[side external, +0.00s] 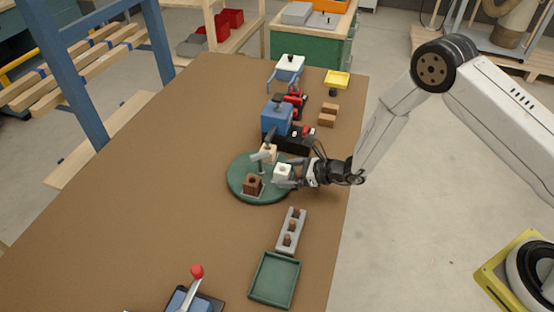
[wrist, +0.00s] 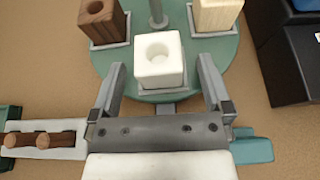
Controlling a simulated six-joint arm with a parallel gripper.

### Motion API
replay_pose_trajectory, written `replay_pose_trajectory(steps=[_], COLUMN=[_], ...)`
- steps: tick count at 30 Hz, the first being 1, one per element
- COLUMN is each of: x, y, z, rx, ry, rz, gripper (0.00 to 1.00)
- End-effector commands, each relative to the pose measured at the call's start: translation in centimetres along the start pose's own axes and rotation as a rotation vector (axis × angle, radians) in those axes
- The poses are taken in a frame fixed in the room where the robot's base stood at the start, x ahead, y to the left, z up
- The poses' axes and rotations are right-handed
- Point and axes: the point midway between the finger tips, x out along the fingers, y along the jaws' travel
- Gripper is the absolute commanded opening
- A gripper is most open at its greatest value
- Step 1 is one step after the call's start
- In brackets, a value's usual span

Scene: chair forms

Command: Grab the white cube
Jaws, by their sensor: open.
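The white cube (side external: 282,172) has a round hole in its top and sits on a small grey holder on the round green turntable (side external: 240,188). In the wrist view the white cube (wrist: 159,62) is just ahead of my gripper (wrist: 160,78), roughly centred between the two fingers. My gripper (side external: 291,178) is open, with a finger on either side and a visible gap to the cube. A dark brown block (wrist: 103,22) and a light wood block (wrist: 216,14), both with holes, sit on their own holders on the turntable.
A grey post (wrist: 157,12) rises from the turntable's middle. A grey rack with brown pegs (side external: 291,230) and a green tray (side external: 274,280) lie nearer the front. A blue machine (side external: 277,120) stands behind. The table's left side is clear.

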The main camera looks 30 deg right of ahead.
Motion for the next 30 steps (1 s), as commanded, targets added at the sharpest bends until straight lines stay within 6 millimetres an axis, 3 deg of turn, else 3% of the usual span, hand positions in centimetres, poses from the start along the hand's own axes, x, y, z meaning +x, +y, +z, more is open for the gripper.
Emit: replay_pose_trajectory(steps=[16,25,30], x=[0.15,0.14,0.15], y=[0.0,0.0,0.0], z=[0.02,0.02,0.04], rx=[0.0,0.0,0.0], ry=[0.0,0.0,0.0], rz=[0.0,0.0,0.0], gripper=[1.0,0.05,0.02])
